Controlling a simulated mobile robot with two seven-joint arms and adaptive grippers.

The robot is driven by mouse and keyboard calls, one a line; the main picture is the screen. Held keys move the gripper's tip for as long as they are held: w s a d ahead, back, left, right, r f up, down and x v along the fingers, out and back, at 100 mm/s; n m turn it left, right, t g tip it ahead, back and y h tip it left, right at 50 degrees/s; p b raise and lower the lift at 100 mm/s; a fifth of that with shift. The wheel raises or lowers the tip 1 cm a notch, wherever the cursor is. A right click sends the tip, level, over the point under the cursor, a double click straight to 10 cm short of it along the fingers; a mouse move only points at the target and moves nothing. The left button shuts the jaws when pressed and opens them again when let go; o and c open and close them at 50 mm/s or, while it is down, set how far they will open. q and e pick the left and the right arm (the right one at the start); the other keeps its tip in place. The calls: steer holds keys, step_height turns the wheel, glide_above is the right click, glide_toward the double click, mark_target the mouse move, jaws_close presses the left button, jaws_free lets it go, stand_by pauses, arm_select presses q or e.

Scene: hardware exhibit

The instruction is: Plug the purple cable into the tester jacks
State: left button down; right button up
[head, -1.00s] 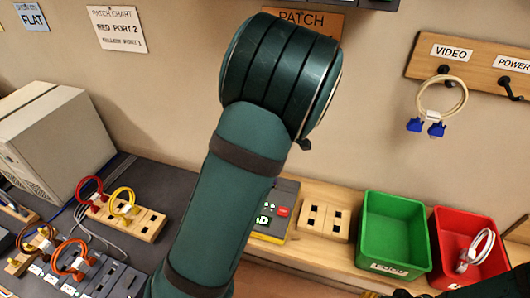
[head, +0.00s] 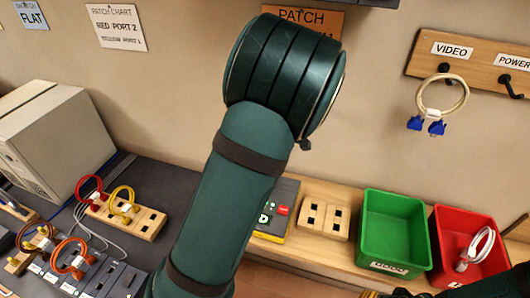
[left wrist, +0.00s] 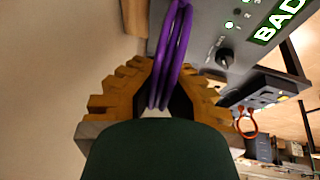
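The purple cable (left wrist: 171,60) shows in the left wrist view as a looped bundle between the fingers of my left gripper (left wrist: 165,95), which are closed on it. The tester (left wrist: 215,40) is beyond, a grey panel with a lit BAD display. In the head view the tester (head: 283,207) is partly hidden behind my left arm, with a red button and yellow edge showing. My left gripper and the cable are hidden there by that arm. The tester's jacks cannot be made out. Part of my right gripper (head: 400,294) shows at the bottom edge; its fingers are not clear.
A wooden block with square sockets (head: 324,209), a green bin (head: 364,232) and a red bin (head: 443,255) with a white cable stand right of the tester. Red and yellow cables sit in a wooden port block (head: 150,222) at left. A computer case (head: 50,140) stands behind.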

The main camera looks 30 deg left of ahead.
arm_select(q)
steer(key=shift+f, duration=0.35)
stand_by(0.7)
stand_by(0.4)
steer(key=shift+c, duration=1.6)
jaws_free()
steer(key=shift+p+v, duration=2.35)
steer(key=shift+v, duration=0.35)
steer(key=shift+p+v, duration=0.35)
steer(key=shift+v, duration=0.7)
